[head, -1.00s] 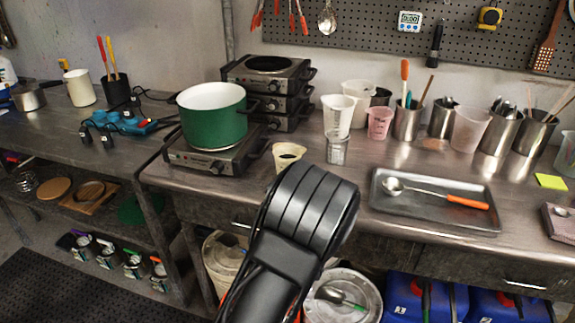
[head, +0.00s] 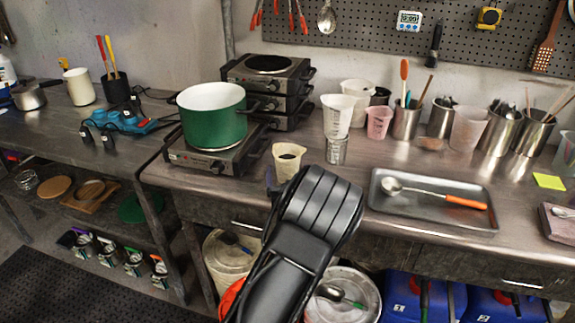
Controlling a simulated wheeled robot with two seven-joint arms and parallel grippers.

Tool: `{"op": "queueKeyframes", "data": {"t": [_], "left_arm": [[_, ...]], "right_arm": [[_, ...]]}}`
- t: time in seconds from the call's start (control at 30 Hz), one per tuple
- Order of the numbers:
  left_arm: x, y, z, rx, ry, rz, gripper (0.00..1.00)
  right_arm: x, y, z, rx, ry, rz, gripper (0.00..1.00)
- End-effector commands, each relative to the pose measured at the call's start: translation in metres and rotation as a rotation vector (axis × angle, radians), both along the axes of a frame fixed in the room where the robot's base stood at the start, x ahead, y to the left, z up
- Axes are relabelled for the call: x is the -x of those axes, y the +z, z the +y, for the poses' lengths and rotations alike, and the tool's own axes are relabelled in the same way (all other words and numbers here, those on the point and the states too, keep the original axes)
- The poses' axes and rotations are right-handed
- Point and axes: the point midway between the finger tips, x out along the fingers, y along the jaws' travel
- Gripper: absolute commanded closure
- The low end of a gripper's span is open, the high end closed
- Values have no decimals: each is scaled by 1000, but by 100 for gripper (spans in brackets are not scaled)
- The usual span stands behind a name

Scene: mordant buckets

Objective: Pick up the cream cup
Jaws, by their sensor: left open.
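The cream cup (head: 288,161) stands upright near the front edge of the metal worktop, right of the green pot, with something dark inside. My left gripper (head: 276,180) is at the cup's near side, mostly hidden behind my own wrist. One dark finger shows just left of the cup's lower part. The gripper is open. I cannot tell whether the finger touches the cup, and the other finger is hidden. The cup's lower right part is covered by my arm. My right gripper is not in view.
The green pot (head: 212,122) sits on a hot plate (head: 194,157) left of the cup. A clear beaker (head: 336,150) and a white measuring cup (head: 337,115) stand to its right. A metal tray (head: 425,216) with a ladle lies farther right.

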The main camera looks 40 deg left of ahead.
Motion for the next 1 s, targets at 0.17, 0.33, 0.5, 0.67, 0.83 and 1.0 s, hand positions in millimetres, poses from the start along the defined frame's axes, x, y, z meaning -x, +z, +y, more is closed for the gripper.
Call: {"op": "queueKeyframes", "data": {"t": [0.17, 0.33, 0.5, 0.67, 0.83, 1.0], "left_arm": [[-6, -1, 6, 1, 0, 2, 12], [-6, -1, 5, 1, 0, 1, 12], [-6, -1, 5, 1, -1, 1, 12], [-6, -1, 5, 1, -1, 1, 12], [-6, -1, 5, 1, -1, 1, 24], [-6, -1, 5, 1, -1, 1, 38]], "right_arm": [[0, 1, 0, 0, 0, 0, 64], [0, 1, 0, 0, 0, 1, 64], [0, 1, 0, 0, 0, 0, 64], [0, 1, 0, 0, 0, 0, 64], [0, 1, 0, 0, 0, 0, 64], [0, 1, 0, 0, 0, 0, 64]]}}
